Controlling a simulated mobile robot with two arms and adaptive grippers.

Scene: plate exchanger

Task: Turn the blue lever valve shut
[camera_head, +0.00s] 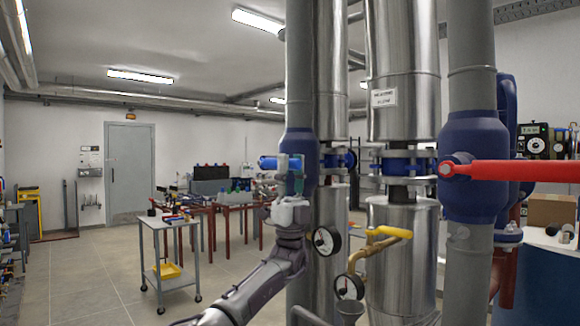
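A blue valve body (300,144) sits on the grey vertical pipe left of centre. A short blue piece (268,163), which looks like the end of its lever, sticks out to the left of it, roughly level. My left gripper (292,170) is raised in front of this valve, its fingers overlapping the blue lever. They hide the lever's middle and where it joins the valve. I cannot tell whether the fingers touch the lever or are closed around it. My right gripper is not in view.
A red lever (510,170) on another blue valve (473,150) points right. Pressure gauges (325,241) and a yellow-handled tap (390,233) are close right of my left arm. A grey cart (168,222) stands left, with open floor around it.

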